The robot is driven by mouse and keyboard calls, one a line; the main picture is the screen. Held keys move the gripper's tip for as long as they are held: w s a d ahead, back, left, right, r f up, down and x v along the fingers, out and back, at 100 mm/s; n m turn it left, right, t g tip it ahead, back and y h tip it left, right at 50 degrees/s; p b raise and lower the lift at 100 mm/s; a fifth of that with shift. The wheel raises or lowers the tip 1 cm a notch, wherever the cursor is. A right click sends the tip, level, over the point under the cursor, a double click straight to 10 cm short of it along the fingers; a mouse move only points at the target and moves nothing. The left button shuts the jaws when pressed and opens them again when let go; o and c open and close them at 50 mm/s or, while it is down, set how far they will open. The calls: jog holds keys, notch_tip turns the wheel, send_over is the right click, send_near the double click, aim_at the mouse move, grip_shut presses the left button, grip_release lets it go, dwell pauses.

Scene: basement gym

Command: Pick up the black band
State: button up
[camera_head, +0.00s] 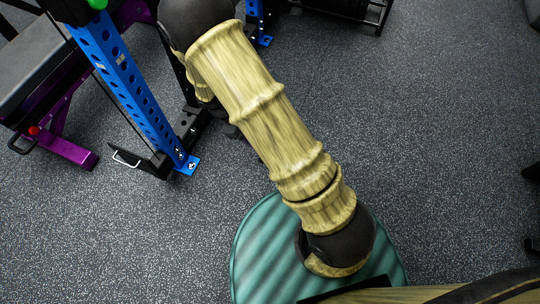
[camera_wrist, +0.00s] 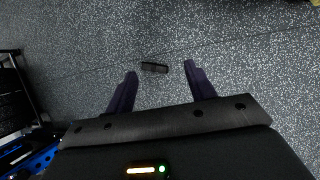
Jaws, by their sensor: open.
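A small dark object that looks like the black band (camera_wrist: 154,67) lies on the speckled grey floor in the wrist view. It shows between and beyond the fingertips of my gripper (camera_wrist: 160,68). The gripper's two dark fingers are apart, with nothing held between them. I cannot tell how far above the floor the fingers are. In the head view I cannot make out the band, and my arm crosses the middle of the picture; my gripper does not show there.
A blue perforated rack upright (camera_head: 125,85) stands at the upper left in the head view. A purple-framed bench (camera_head: 68,148) is left of it. A dark rack (camera_wrist: 15,95) stands at the wrist view's left edge. Open floor (camera_head: 430,130) lies to the right.

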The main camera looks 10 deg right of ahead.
jog(key=w+a+f+n+t+h+b, duration=0.1)
jog(key=a+f+n+h+b, duration=0.15)
jog(key=f, duration=0.65)
jog(key=a+f+n+t+h+b, duration=0.15)
jog(key=f+n, duration=0.25)
jog(key=f, duration=0.5)
jog(key=n+t+h+b, duration=0.2)
jog(key=n+t+b, duration=0.3)
jog(key=n+t, duration=0.15)
send_near(257, 166)
jog(key=shift+n+g, duration=0.4)
jog(key=shift+g, duration=0.1)
jog(key=r, duration=0.5)
jog(key=shift+s+a+r, duration=0.15)
jog(key=shift+s+r, duration=0.1)
jog(key=shift+r, duration=0.05)
jog(key=shift+a+f+n+t, duration=0.2)
jog(key=shift+f+n+t, duration=0.2)
jog(key=shift+f, duration=0.05)
jog(key=b+x, duration=0.3)
jog(key=x, duration=0.8)
jog(key=shift+f, duration=0.15)
jog(key=shift+w+d, duration=0.35)
jog(key=shift+d, duration=0.1)
